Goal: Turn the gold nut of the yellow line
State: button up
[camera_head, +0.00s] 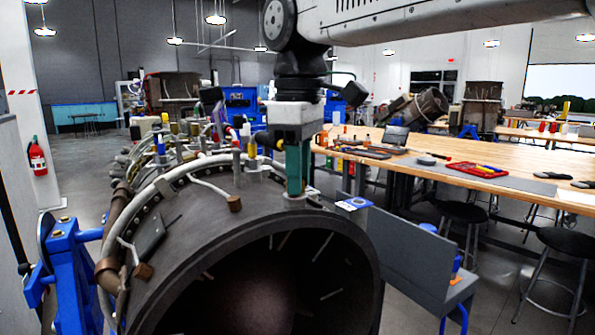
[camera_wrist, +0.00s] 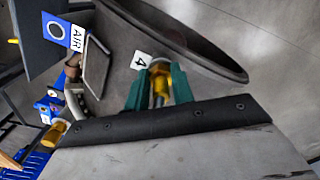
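My gripper (camera_head: 298,182) points down with teal fingers at the top front rim of the dark turbine casing (camera_head: 185,235). In the wrist view, my gripper's fingers (camera_wrist: 160,80) stand on either side of a gold nut (camera_wrist: 160,84). A white label "4" (camera_wrist: 141,61) is beside the nut. The fingers are apart by about the nut's width; whether they press on it cannot be told. The nut is hidden behind the fingers in the head view. A yellow-marked post (camera_head: 252,147) stands left of my gripper; which line this nut belongs to is unclear.
Several coloured posts and pipes crowd the casing's top left of my gripper. A blue stand (camera_head: 75,265) is at the left. A grey panel (camera_head: 405,250) and a wooden workbench (camera_head: 450,180) are to the right.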

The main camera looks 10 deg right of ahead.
jog(key=shift+m, duration=0.3)
jog(key=shift+s+a+m, duration=0.1)
jog(key=shift+s+m, duration=0.05)
jog(key=shift+m, duration=2.65)
jog(key=o, duration=1)
jog(key=shift+r, duration=0.1)
notch_tip(320, 180, up, 8)
jog(key=shift+f, duration=0.15)
